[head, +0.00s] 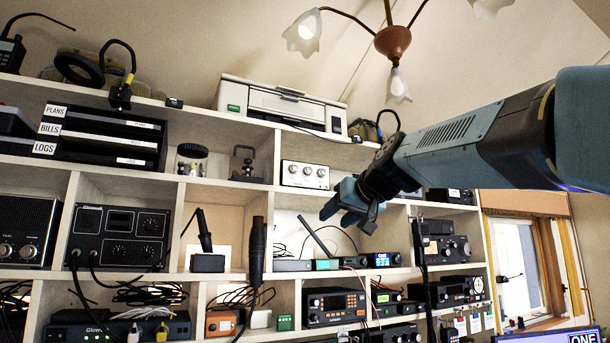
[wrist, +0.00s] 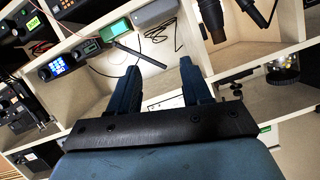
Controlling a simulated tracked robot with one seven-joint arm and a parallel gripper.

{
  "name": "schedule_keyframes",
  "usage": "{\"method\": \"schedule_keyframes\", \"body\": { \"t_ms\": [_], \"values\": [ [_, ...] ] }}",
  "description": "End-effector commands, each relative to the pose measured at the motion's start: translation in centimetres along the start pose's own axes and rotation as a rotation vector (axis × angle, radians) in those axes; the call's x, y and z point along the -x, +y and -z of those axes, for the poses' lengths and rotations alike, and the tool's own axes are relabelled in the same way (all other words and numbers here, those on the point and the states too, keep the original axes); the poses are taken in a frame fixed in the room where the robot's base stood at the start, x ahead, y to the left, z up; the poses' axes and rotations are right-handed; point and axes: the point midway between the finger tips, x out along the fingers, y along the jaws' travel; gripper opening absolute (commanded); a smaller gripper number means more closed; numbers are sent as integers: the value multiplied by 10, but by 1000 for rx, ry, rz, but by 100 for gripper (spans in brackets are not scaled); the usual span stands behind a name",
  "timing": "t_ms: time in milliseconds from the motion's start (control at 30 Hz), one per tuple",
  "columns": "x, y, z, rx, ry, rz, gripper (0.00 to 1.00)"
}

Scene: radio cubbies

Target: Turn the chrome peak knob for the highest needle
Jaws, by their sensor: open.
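I cannot tell for sure which knob is the chrome peak knob. A black unit with a grille at the far left has two bright chrome-looking knobs (head: 17,250); their labels are too small to read. A white box (head: 305,175) in a middle cubby carries several small knobs. No needle can be read in either view. My gripper (head: 347,208) is in front of the shelves, to the right of and below the white box. In the wrist view my gripper (wrist: 160,75) has its two dark fingers apart, with no object held between them.
The cubby shelf (head: 230,190) holds radios and loose cables. A handheld microphone (head: 257,250) hangs in front of it. A black two-part unit (head: 120,235) sits at left. A printer (head: 282,105) is on top, and a lamp (head: 393,42) hangs above my arm.

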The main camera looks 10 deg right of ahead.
Motion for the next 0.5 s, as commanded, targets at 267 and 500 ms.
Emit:
{"method": "schedule_keyframes", "body": {
  "t_ms": [267, 500],
  "values": [
    [13, -3, 139, 24, 269, 43, 48],
    [14, -4, 169, 33, 330, 50, 48]
  ]
}}
